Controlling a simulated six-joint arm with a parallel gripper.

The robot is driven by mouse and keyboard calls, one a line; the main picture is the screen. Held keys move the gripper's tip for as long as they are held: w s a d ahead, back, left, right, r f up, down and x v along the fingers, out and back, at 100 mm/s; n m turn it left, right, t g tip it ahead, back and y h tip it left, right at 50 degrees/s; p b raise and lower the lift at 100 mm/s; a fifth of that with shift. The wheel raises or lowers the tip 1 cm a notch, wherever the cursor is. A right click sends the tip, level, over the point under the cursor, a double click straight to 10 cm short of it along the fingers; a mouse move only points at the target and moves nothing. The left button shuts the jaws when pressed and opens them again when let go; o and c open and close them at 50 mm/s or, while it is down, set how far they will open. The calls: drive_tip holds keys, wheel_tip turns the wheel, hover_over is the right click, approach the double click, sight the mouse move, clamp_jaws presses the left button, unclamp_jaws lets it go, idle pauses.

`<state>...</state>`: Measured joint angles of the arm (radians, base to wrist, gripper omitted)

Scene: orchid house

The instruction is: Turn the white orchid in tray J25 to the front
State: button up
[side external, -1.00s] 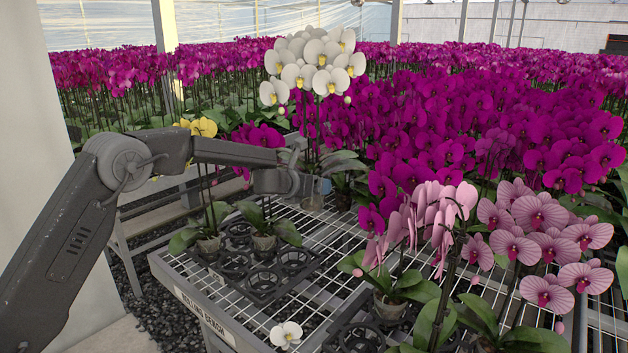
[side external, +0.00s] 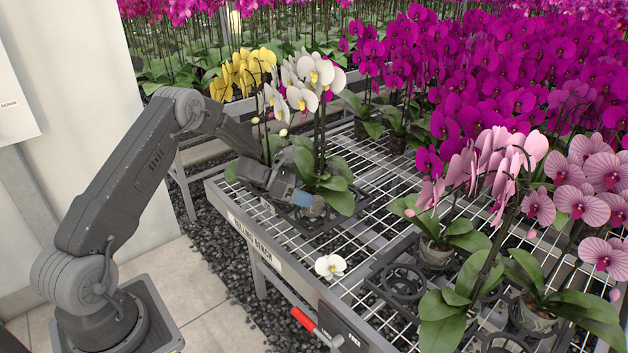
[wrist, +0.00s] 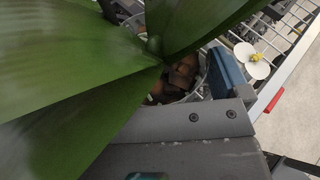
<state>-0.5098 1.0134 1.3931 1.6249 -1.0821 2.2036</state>
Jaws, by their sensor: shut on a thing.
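The white orchid (side external: 312,78) stands upright at the left part of the bench in the side view, with its blooms turned mostly toward the right front. My gripper (side external: 306,201) is shut on its pot, below the leaves. In the wrist view one jaw with a blue pad lies against the clear pot (wrist: 181,79) filled with bark; broad leaves hide the other jaw. The black tray (side external: 312,224) lies under the gripper. I cannot tell whether the pot rests in a socket or hangs just above it. No tray label J25 is readable.
Yellow orchids (side external: 242,72) stand close behind the white one. A loose white flower (side external: 330,266) lies at the bench's front edge. Pink orchids (side external: 590,190) and another black tray (side external: 396,286) are to the right. Bare wire mesh (side external: 375,180) lies between.

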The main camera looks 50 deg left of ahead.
drive_tip(key=shift+w+f, duration=0.1)
drive_tip(key=shift+f, duration=1.75)
wheel_tip(320, 180, up, 16)
drive_tip(key=f, duration=0.1)
drive_tip(key=s+a, duration=0.9)
drive_tip(key=w+d+f, duration=0.3)
drive_tip(key=f, duration=0.1)
drive_tip(key=w+d+f, duration=0.3)
drive_tip(key=f, duration=0.1)
drive_tip(key=w+d+f, duration=0.2)
drive_tip(key=d+f, duration=0.1)
drive_tip(key=f, duration=0.1)
drive_tip(key=shift+w, duration=0.4)
drive_tip(key=shift+f, duration=1.95)
